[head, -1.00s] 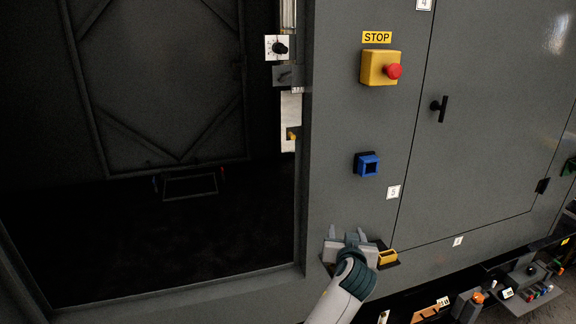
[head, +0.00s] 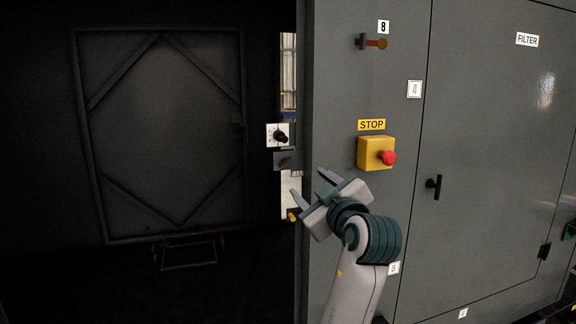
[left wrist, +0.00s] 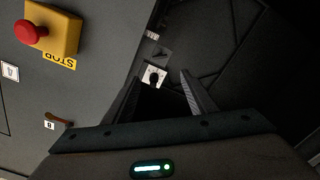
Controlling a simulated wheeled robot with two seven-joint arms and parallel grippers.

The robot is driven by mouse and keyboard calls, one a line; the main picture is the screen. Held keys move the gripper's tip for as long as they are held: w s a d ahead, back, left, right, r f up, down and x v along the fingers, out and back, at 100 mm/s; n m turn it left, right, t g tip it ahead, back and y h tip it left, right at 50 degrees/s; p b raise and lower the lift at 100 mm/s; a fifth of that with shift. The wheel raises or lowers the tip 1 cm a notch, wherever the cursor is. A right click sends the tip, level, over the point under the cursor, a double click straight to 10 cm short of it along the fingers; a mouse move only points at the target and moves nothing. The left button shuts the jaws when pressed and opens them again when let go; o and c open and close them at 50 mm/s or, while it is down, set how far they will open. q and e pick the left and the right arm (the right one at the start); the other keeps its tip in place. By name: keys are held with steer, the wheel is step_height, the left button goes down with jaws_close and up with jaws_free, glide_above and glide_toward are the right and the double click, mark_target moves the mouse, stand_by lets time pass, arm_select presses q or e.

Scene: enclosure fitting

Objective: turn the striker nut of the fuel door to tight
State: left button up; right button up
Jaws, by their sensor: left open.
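A white plate with a black knob (head: 278,135) sits on the edge of the dark opening, and a small grey bracket (head: 284,160) is just below it. I cannot tell for certain which part is the striker nut. My left gripper (head: 311,184) is open and empty, below and to the right of the plate, with its fingers pointing up and left. In the left wrist view the plate and knob (left wrist: 154,77) appear between the two open fingers, beyond the tips and apart from them. My right gripper is not in view.
A yellow stop box with a red button (head: 377,153) juts out right of my gripper. An orange-handled lever (head: 372,43) is above it. A black door handle (head: 435,186) is farther right. The dark opening (head: 50,200) lies to the left.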

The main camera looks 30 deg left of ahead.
arm_select(q)
steer(key=shift+a, duration=0.1)
steer(key=p, duration=0.8)
glide_toward(287, 164)
steer(key=x, duration=0.7)
steer(key=shift+a+r, duration=0.2)
steer(key=shift+a, duration=0.05)
steer(key=shift+w+a+f+p, duration=0.2)
steer(key=shift+w+a+p, duration=0.15)
steer(key=shift+w+a, duration=0.25)
steer(key=shift+d, duration=0.1)
steer(key=c, duration=1.1)
